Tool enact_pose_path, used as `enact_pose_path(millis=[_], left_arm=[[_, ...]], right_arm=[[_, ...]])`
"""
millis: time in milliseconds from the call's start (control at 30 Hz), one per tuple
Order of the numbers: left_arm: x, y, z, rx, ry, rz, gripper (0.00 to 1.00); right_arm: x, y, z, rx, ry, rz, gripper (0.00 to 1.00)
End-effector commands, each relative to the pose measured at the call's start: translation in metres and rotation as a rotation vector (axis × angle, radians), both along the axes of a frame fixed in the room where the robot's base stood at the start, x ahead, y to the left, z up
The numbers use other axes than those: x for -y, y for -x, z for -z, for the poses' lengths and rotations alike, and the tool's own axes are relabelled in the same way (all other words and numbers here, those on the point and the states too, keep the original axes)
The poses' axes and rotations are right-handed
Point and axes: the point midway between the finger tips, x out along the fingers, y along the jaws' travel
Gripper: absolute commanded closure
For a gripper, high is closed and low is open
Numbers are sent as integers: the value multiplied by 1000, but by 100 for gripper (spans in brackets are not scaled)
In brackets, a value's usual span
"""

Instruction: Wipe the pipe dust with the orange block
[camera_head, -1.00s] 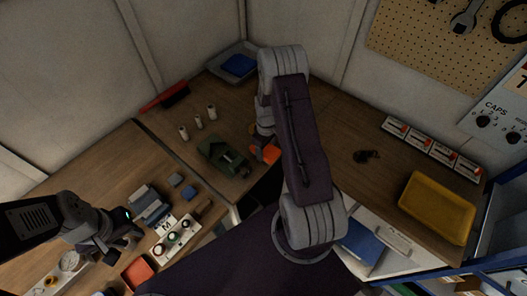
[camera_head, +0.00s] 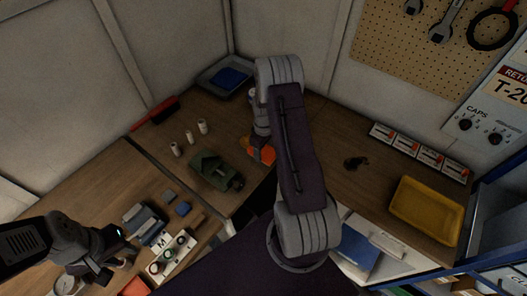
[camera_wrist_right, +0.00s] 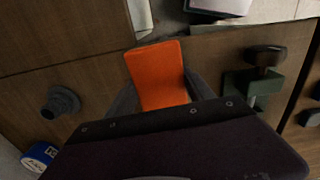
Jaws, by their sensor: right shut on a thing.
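The orange block (camera_head: 262,150) is in my right gripper, right of the green vise (camera_head: 213,172) in the head view. In the right wrist view the orange block (camera_wrist_right: 158,70) sits between the two fingers of my right gripper (camera_wrist_right: 160,92), which is shut on it. I cannot tell whether the block touches the table. A dark pipe-like fitting stands on the wood in the wrist view (camera_wrist_right: 62,102). I cannot make out any dust. My left gripper (camera_head: 113,266) looks open and empty at the lower left, near the control box (camera_head: 172,255).
My right arm covers the middle of the head view. A small dark item (camera_head: 355,163) and a yellow tray (camera_head: 427,210) lie on the right bench. Several small cylinders stand behind the vise. A blue-and-white can (camera_wrist_right: 40,155) shows in the wrist view. The bench between the dark item and tray is clear.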

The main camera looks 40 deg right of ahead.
Motion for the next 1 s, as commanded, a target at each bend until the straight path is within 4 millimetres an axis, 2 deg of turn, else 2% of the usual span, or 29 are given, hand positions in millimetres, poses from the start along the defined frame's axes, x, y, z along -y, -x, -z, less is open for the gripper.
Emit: enact_pose_path(millis=[33, 200, 533, 833, 1000], left_arm=[[0, 0, -11, 0, 0, 0, 64], [0, 0, -25, 0, 0, 0, 64], [0, 0, -25, 0, 0, 0, 64], [0, 0, -49, 0, 0, 0, 64], [0, 0, -47, 0, 0, 0, 64]], right_arm=[[0, 0, -12, 0, 0, 0, 97], [0, 0, -32, 1, 1, 0, 97], [0, 0, -32, 1, 1, 0, 97], [0, 0, -62, 1, 1, 0, 97], [0, 0, -61, 0, 0, 0, 97]])
